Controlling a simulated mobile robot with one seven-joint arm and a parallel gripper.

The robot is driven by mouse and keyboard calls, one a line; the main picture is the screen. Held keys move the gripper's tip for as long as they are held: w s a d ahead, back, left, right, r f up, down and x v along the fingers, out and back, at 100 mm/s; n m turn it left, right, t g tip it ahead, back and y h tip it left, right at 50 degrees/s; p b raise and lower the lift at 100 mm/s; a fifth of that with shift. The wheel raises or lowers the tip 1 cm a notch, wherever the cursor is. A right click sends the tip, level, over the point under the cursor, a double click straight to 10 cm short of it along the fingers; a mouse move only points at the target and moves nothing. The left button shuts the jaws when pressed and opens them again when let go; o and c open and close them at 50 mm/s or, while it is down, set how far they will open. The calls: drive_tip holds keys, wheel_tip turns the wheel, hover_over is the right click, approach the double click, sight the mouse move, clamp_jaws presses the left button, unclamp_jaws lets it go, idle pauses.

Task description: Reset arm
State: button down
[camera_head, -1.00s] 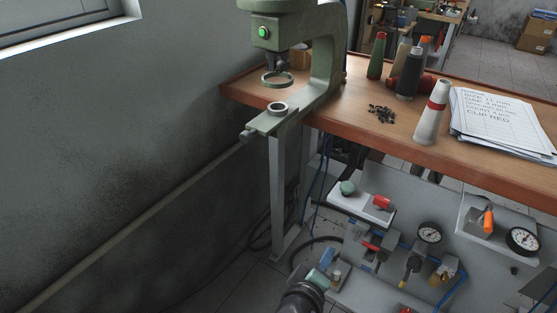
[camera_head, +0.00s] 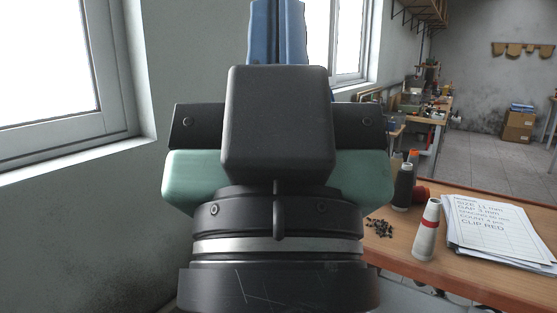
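My gripper (camera_head: 278,28) fills the middle of the head view, raised and seen from behind. Its dark wrist and body, with green side parts, stand close to the camera. Two blue fingers point up at the top edge, side by side with only a seam between them, so they look shut. I see nothing held between them, though their upper ends reach the top of the picture. The green press and the left part of the workbench (camera_head: 480,275) are hidden behind my arm or out of view.
On the bench are a white cone with a red band (camera_head: 427,230), papers (camera_head: 500,225), dark small pieces (camera_head: 379,228) and a dark spool (camera_head: 403,188). A window (camera_head: 60,70) is in the left wall. Shelving and boxes (camera_head: 518,124) stand far back.

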wheel_tip(320, 180, up, 16)
drive_tip(key=p, duration=1.3)
drive_tip(key=shift+f, duration=0.2)
drive_tip(key=shift+w, duration=0.1)
